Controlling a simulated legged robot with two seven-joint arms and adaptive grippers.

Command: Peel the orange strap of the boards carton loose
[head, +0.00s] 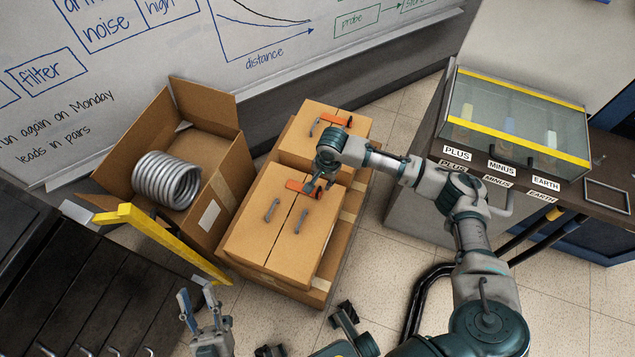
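Two closed brown cartons stand on the floor in the middle, each with an orange strap across its lid seam. The nearer carton (255,235) has its orange strap (298,187) at its far edge; the farther carton (295,138) has another strap (335,119). I see no label telling which one is the boards carton. My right gripper (315,190) is at the right end of the nearer strap, its fingers small and partly hidden by my wrist, so its grip is unclear. My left gripper (198,296) is open and empty at the bottom, away from the cartons.
An open carton (205,215) with a metal coil (167,180) stands left. A yellow bar (170,232) runs in front of it. A dark cabinet (100,300) fills the lower left. A bench with a glass case (515,110) labelled PLUS, MINUS and EARTH stands right. Floor (370,255) is clear between.

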